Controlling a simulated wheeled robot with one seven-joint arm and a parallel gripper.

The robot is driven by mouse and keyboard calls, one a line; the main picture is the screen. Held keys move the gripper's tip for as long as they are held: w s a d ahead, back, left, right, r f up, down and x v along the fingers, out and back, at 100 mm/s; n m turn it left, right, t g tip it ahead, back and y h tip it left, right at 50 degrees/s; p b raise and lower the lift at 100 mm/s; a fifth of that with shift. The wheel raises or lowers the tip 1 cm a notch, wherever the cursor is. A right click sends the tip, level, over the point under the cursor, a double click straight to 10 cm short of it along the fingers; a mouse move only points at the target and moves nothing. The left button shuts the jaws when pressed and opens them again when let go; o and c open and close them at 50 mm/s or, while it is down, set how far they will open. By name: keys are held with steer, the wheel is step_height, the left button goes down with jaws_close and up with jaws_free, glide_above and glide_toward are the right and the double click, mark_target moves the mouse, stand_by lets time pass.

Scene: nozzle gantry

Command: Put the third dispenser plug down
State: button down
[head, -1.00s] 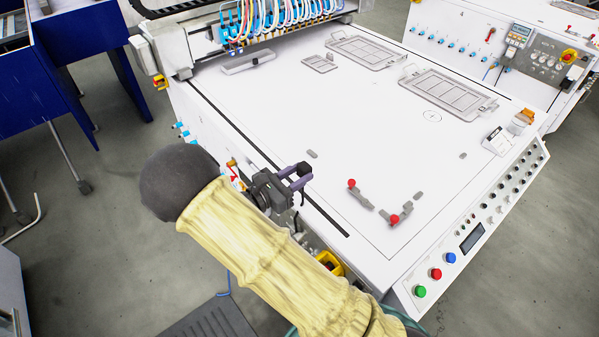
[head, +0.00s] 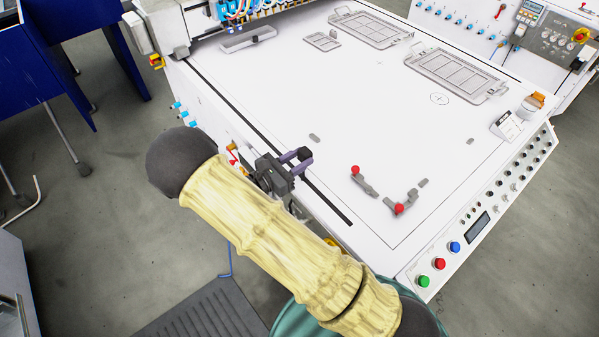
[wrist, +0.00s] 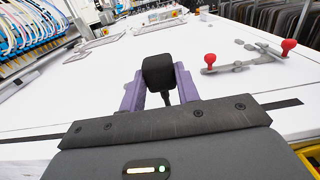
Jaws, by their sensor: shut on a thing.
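My gripper (head: 297,159) reaches over the left edge of the white table. It is shut on a black plug (wrist: 158,74), which sits between its two purple fingers. The plug has a blocky head and a thin stem below. In the head view the plug (head: 305,153) shows small at the fingertips. It appears held above the table, with its lower end partly hidden in the wrist view. A grey tray (head: 233,46) lies at the back left of the table, with a small black piece (head: 255,39) on it.
The white table (head: 330,100) is clear in the middle. Two grey clamps with red knobs (head: 355,170) (head: 398,209) stand near its front. Grey framed plates (head: 457,74) lie at the back right. A gantry with coloured hoses (head: 240,8) stands at the back left.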

mark_target(299, 179)
steer(key=shift+f, duration=0.8)
step_height(299, 179, down, 4)
steer(key=shift+f, duration=0.1)
steer(key=shift+f, duration=0.35)
steer(key=shift+f, duration=0.2)
steer(key=c, duration=1)
jaws_free()
